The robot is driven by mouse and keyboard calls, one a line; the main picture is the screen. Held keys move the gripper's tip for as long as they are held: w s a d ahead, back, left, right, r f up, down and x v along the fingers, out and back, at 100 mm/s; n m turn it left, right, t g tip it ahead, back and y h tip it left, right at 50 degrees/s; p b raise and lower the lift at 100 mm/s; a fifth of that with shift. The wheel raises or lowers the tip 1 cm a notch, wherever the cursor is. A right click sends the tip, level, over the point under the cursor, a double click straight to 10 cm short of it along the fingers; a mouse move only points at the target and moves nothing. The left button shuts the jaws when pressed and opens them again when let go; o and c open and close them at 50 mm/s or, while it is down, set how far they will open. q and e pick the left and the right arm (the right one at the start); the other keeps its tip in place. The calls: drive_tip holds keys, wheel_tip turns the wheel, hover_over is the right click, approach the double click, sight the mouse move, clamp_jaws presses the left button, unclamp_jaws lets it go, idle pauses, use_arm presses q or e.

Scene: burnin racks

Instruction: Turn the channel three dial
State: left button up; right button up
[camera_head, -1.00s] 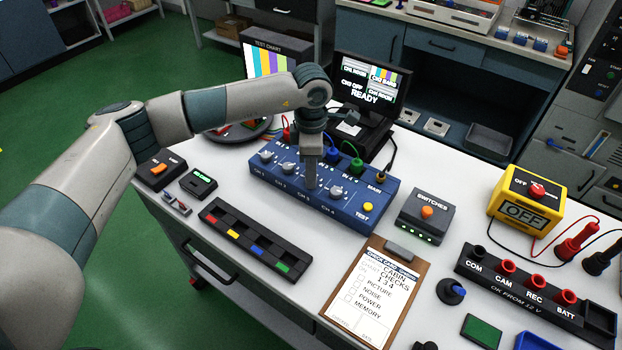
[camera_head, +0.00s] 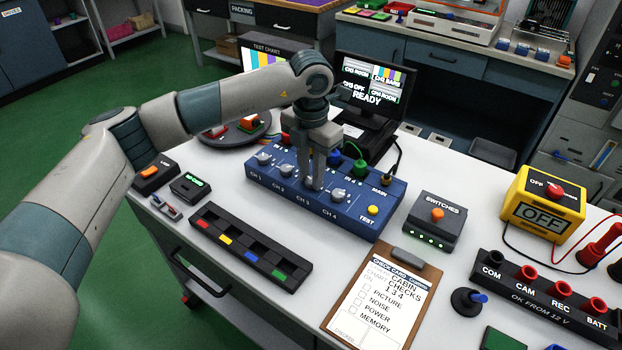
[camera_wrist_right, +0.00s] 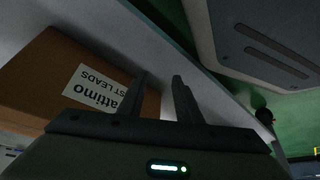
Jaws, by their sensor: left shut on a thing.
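The blue switch box (camera_head: 262,187) stands on the white bench with a row of channel dials. The channel one dial (camera_head: 263,158), channel two dial (camera_head: 285,170) and channel four dial (camera_head: 338,195) show pale knobs. My left gripper (camera_head: 313,185) points straight down and is shut on the channel three dial, which its fingers mostly hide. In the right wrist view, my right gripper (camera_wrist_right: 160,80) is open, with nothing between its fingers. The monitor (camera_head: 372,83) behind the box shows small channel panels and READY.
A clipboard (camera_head: 381,302) and a black tray of coloured pieces (camera_head: 251,249) lie in front of the box. A grey switches unit (camera_head: 430,219) and a yellow meter (camera_head: 542,204) stand to the right. A brown carton (camera_wrist_right: 45,80) is near my right gripper.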

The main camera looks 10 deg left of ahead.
sight(311, 179)
use_arm(q)
drive_tip(key=shift+r+n+b, duration=0.1)
drive_tip(key=shift+n+b, duration=0.35)
drive_tip(key=shift+n, duration=0.45)
use_arm(e)
drive_tip(key=shift+s+d+f+g, duration=0.4)
drive_tip(key=shift+s+d, duration=0.15)
drive_tip(key=shift+d, duration=0.05)
use_arm(q)
drive_tip(key=o, duration=1.1)
drive_tip(key=shift+c, duration=0.2)
drive_tip(key=shift+r, duration=0.4)
use_arm(e)
drive_tip(key=shift+s+f, duration=0.1)
use_arm(q)
wheel_tip(311, 179, up, 17)
drive_tip(key=b, duration=0.2)
drive_tip(key=shift+f, duration=0.2)
use_arm(e)
drive_tip(key=shift+s+d+f+g+h, duration=0.15)
drive_tip(key=shift+s+d+g+h, duration=0.25)
drive_tip(key=shift+s+d+g, duration=0.55)
